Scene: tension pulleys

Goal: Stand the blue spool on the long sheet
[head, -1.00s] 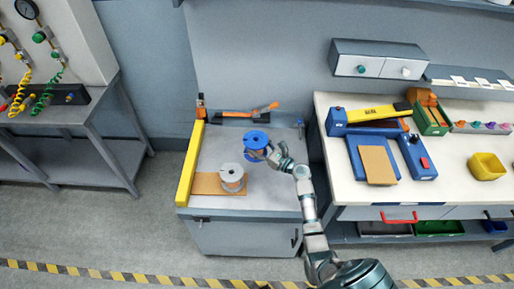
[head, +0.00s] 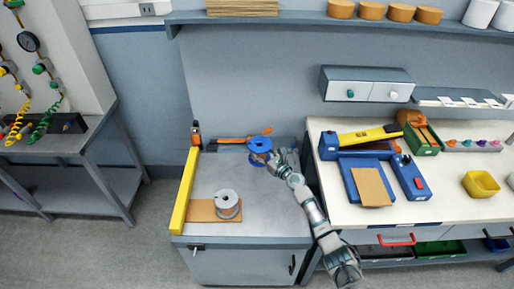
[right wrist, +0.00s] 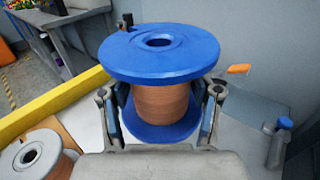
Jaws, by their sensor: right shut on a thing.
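The blue spool (head: 259,145), with copper-coloured winding, is at the back of the grey cabinet top. My right gripper (head: 274,158) is shut on it. In the right wrist view the blue spool (right wrist: 160,50) is upright between the two fingers (right wrist: 163,105), which sit either side of the winding between its flanges. I cannot tell whether its lower flange touches the top. A brown sheet (head: 200,211) lies at the front left of the cabinet top, partly hidden under a grey spool (head: 227,202). My left gripper is not in view.
A yellow bar (head: 184,195) runs along the cabinet top's left edge. An orange-and-dark tool (head: 235,140) lies at the back. A clear bottle (right wrist: 278,145) stands right of the gripper. The middle of the cabinet top (head: 265,195) is clear. A workbench (head: 440,190) stands right.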

